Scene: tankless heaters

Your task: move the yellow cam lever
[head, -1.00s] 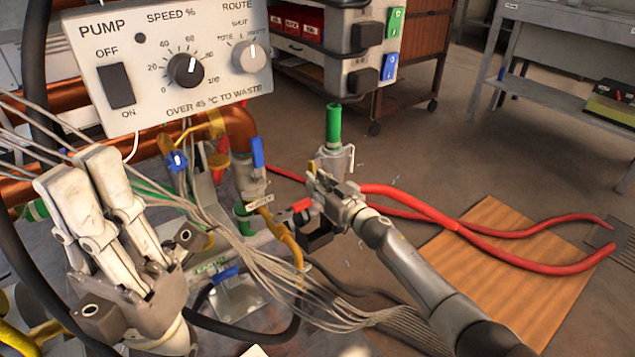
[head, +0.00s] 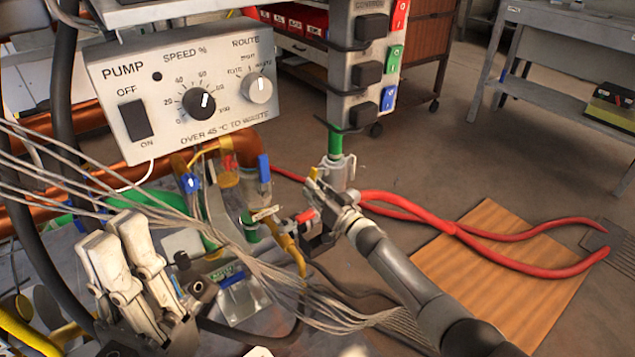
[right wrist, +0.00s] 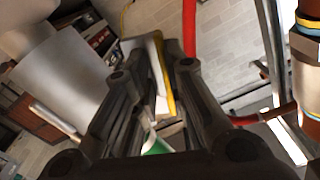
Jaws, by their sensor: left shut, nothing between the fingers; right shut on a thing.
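A yellow lever (head: 313,173) shows beside a silver coupling (head: 341,172) with a green hose end (head: 335,143) on top. My right gripper (head: 332,192) is at the coupling, shut on the yellow lever as far as I can tell; its fingers hide much of the contact. In the right wrist view a yellow strip (right wrist: 163,78) lies between the dark fingers, with a bit of green (right wrist: 157,147) below it.
A pump control panel (head: 182,95) stands at upper left. Grey cables (head: 235,238) cross in front of copper and yellow pipes. A button box (head: 362,72) hangs above the coupling. Red hoses (head: 480,240) lie over a wooden board (head: 490,285) on the floor at right.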

